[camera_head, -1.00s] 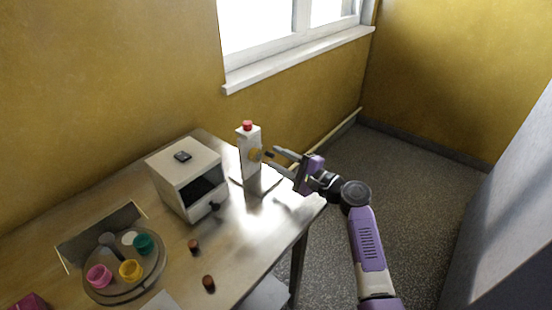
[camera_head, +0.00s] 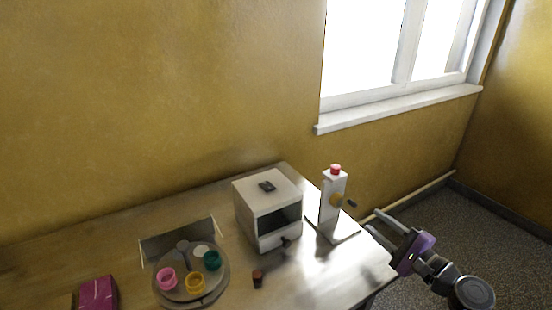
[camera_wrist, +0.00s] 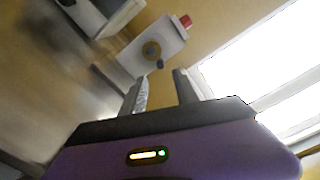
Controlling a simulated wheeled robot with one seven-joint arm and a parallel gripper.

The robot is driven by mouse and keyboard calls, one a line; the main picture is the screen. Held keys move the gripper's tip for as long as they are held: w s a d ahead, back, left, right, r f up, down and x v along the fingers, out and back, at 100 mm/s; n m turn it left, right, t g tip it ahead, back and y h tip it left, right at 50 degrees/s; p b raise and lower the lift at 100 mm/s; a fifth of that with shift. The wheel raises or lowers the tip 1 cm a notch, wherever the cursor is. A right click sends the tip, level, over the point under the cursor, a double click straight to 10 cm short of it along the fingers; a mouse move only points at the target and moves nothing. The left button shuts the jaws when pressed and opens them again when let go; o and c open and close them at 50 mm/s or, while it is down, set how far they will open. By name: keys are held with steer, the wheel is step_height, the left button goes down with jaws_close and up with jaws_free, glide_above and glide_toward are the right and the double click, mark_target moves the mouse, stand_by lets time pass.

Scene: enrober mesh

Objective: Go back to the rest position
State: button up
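My gripper (camera_head: 383,224) is at the right end of the table, in the head view, to the right of the white post-shaped device. In the wrist view my gripper (camera_wrist: 160,92) shows two fingers spread apart with nothing between them. The white device (camera_head: 328,200) has a red cap and a yellow round hub with a dark crank knob; it stands upright on a flat base plate. It also shows in the wrist view (camera_wrist: 140,60), beyond the fingers and apart from them.
A white box with a dark open front (camera_head: 262,222) stands left of the device. A round grey tray (camera_head: 190,298) holds pink, yellow, teal and white cups. A brown piece (camera_head: 257,279) and a magenta box (camera_head: 97,293) are on the table (camera_head: 330,275). A window sill (camera_head: 400,108) is behind.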

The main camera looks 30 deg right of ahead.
steer(key=d+h, duration=0.1)
steer(key=s+d+n+h, duration=0.1)
steer(key=d+h, duration=0.1)
steer(key=s+d+n+g+h, duration=0.1)
steer(key=h, duration=0.1)
steer(key=shift+d+f, duration=0.2)
steer(key=shift+f, duration=0.05)
steer(key=s+a+f+n+h, duration=0.1)
steer(key=s+a, duration=0.1)
steer(key=s+a+f+n+g, duration=0.1)
steer(key=s+a+n, duration=0.1)
steer(key=s+a+f+n+h, duration=0.1)
steer(key=s+a+n, duration=0.1)
steer(key=shift+s+g+h, duration=0.3)
steer(key=shift+g, duration=0.1)
steer(key=s+a+r+n+y, duration=0.1)
steer(key=s+a+n+y, duration=0.2)
steer(key=s+a+n, duration=0.4)
steer(key=s+a+r+n+y, duration=0.2)
steer(key=s+a+n, duration=0.6)
steer(key=s+a, duration=0.8)
steer(key=a+y, duration=0.2)
steer(key=a, duration=0.3)
steer(key=shift+s, duration=0.15)
